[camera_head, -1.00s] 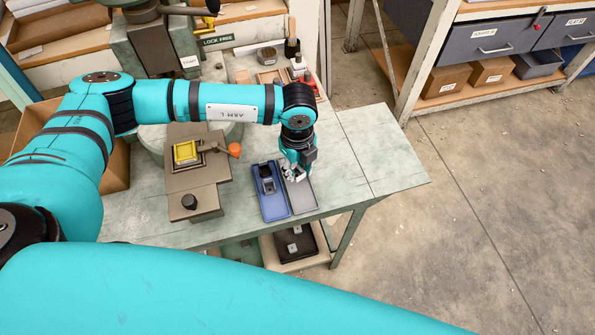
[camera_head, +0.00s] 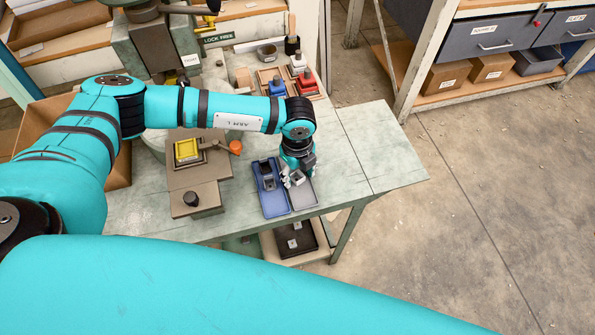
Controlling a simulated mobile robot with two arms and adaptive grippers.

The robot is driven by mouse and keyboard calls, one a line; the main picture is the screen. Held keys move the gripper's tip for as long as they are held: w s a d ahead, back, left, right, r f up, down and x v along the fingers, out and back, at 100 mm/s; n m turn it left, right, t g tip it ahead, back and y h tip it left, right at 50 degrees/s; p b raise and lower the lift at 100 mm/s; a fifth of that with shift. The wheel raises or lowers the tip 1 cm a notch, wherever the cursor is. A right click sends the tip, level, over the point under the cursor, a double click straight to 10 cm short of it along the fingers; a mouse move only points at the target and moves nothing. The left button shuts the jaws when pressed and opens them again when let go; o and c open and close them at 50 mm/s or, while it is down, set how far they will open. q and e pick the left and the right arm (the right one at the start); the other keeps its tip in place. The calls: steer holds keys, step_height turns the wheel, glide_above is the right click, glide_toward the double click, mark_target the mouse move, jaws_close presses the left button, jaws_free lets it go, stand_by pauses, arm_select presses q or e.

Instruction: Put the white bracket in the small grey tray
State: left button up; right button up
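The small grey tray (camera_head: 304,197) lies on the bench, right beside a blue tray (camera_head: 273,207). I cannot tell whether this is the white bracket or part of the fingers, nor whether the fingers are shut. The far end of the grey tray is hidden by the gripper. No white bracket is clearly visible elsewhere. My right gripper is not in view.
Blue, white and red items stand at the back of the bench. The bench's right part (camera_head: 375,155) is clear.

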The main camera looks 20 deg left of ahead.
mark_target(297, 175)
arm_select(q)
steer(key=shift+r, duration=0.15)
step_height(297, 175, up, 12)
steer(key=b, duration=0.2)
steer(key=shift+b, duration=0.35)
stand_by(0.4)
